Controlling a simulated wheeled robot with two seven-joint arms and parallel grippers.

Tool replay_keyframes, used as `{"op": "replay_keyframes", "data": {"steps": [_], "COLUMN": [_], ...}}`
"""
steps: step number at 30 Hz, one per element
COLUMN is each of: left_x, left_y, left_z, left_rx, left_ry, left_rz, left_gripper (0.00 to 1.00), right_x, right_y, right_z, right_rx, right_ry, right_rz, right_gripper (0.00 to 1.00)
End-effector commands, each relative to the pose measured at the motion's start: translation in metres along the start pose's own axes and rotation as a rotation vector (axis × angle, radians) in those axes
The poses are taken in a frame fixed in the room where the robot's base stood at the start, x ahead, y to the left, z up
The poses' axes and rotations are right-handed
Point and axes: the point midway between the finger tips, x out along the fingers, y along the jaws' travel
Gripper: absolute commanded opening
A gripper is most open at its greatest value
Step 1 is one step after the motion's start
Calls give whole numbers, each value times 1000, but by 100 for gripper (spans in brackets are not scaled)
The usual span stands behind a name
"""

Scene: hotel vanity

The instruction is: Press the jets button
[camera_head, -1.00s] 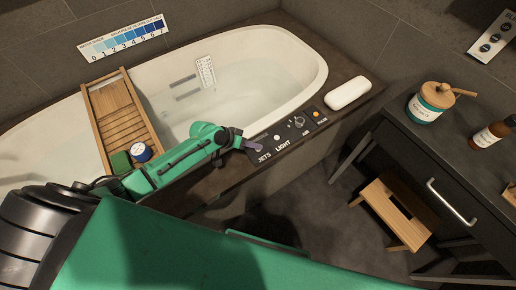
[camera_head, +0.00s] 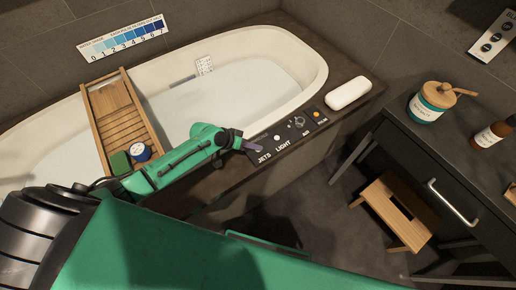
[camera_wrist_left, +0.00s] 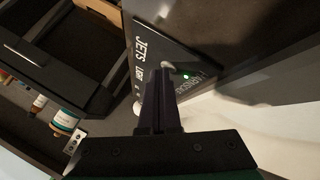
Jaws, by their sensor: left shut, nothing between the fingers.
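The dark control panel (camera_head: 287,130) sits on the bathtub's front ledge, with JETS, LIGHT and other labels along it. My left gripper (camera_head: 257,148) is shut and empty, its purple-grey fingers at the panel's left end just above the JETS label (camera_head: 264,156). The jets button is mostly hidden by the fingers in the head view. In the left wrist view the closed fingertips (camera_wrist_left: 163,72) are at the panel near a pale round part (camera_wrist_left: 167,65), with a small green light (camera_wrist_left: 186,76) beside it. I cannot tell whether they touch the button. My right gripper is out of view.
The bathtub (camera_head: 318,72) holds pale water. A wooden tray (camera_head: 118,98) spans it, carrying a green block and a blue-topped jar. A white pillow-like block (camera_head: 348,93) lies right of the panel. A dark vanity (camera_head: 410,155) and a wooden stool (camera_head: 390,218) stand at right.

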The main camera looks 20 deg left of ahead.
Motion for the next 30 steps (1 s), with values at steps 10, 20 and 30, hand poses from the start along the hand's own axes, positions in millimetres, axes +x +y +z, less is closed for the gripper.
{"op": "replay_keyframes", "data": {"steps": [10, 20, 30], "left_x": [-12, -12, -36], "left_y": [9, 9, 27], "left_z": [-8, -8, -26], "left_rx": [-1, 0, 0], "left_ry": [-2, -1, -1], "left_rz": [0, 0, 0], "left_gripper": [0, 0, 0], "right_x": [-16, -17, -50], "right_y": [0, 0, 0], "right_z": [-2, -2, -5], "right_rx": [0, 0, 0], "right_ry": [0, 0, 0], "right_rz": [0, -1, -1], "right_gripper": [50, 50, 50]}}
